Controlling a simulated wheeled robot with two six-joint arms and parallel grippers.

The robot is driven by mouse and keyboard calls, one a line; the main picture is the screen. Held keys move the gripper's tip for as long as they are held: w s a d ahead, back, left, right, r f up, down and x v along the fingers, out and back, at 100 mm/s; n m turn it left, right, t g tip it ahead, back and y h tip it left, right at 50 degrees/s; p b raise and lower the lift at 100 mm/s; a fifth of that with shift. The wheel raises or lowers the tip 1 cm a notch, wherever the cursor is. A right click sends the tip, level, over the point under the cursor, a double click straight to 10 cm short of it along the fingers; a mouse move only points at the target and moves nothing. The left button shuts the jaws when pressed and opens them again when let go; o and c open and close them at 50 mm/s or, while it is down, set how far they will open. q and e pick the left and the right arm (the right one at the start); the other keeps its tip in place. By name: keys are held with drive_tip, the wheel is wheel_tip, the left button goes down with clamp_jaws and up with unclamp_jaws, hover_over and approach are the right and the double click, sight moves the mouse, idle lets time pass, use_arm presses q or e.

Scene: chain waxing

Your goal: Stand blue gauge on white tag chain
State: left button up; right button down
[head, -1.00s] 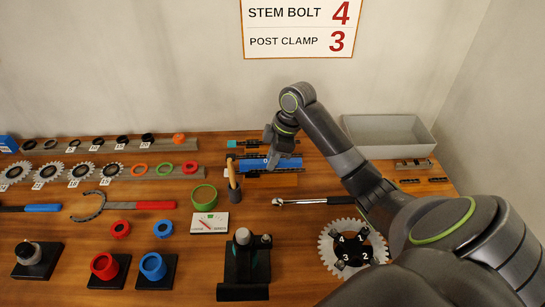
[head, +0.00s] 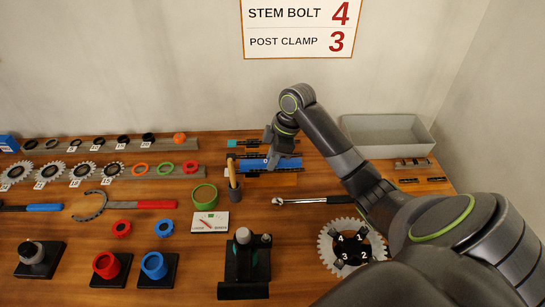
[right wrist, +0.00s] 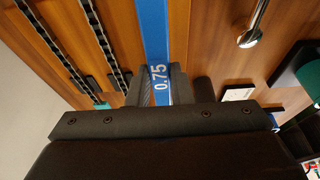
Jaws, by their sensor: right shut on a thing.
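The blue gauge (head: 286,163) is a long flat blue strip on the back middle of the table. In the right wrist view the gauge (right wrist: 154,25) shows the mark 0.75 and runs between my fingers. My right gripper (head: 272,156) is shut on it; I cannot tell whether the gauge touches anything below. Two dark chains lie beside it; one chain (right wrist: 49,35) has a teal tag, which also shows in the head view (head: 232,143). The other chain (right wrist: 101,35) runs nearer the gauge. My left gripper is not in view.
A grey bin (head: 390,150) stands at the right.

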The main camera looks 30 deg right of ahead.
drive_tip(key=shift+f, duration=0.25)
drive_tip(key=c, duration=1.2)
unclamp_jaws()
drive_tip(key=p+v, duration=0.2)
drive_tip(key=v, duration=1.5)
drive_tip(key=shift+d+r, duration=0.15)
drive_tip(key=shift+r, duration=0.05)
